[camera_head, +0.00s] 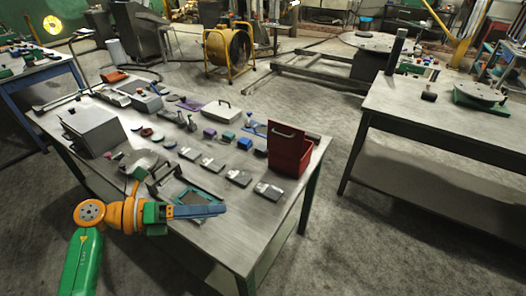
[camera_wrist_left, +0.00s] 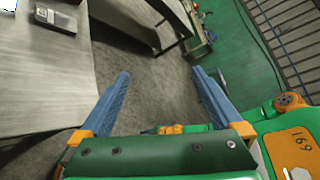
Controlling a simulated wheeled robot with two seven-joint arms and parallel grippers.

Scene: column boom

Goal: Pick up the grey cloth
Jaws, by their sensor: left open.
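I cannot clearly make out the grey cloth. A flat, roundish grey patch (camera_head: 140,161) lies on the near-left part of the workbench (camera_head: 225,235), but I cannot tell whether it is cloth. My left gripper (camera_head: 222,210) is over the near edge of the bench, to the right of and nearer than that patch, with its blue fingers pointing right. In the left wrist view its two blue fingers (camera_wrist_left: 160,75) stand wide apart with nothing between them, and bare floor shows beyond. My right gripper is in neither view.
A red open box (camera_head: 289,155) stands at the bench's right end, and a grey box (camera_head: 92,130) at its left. Several small blocks and flat grey pieces lie between them. A second table (camera_head: 450,120) stands to the right, with bare floor between.

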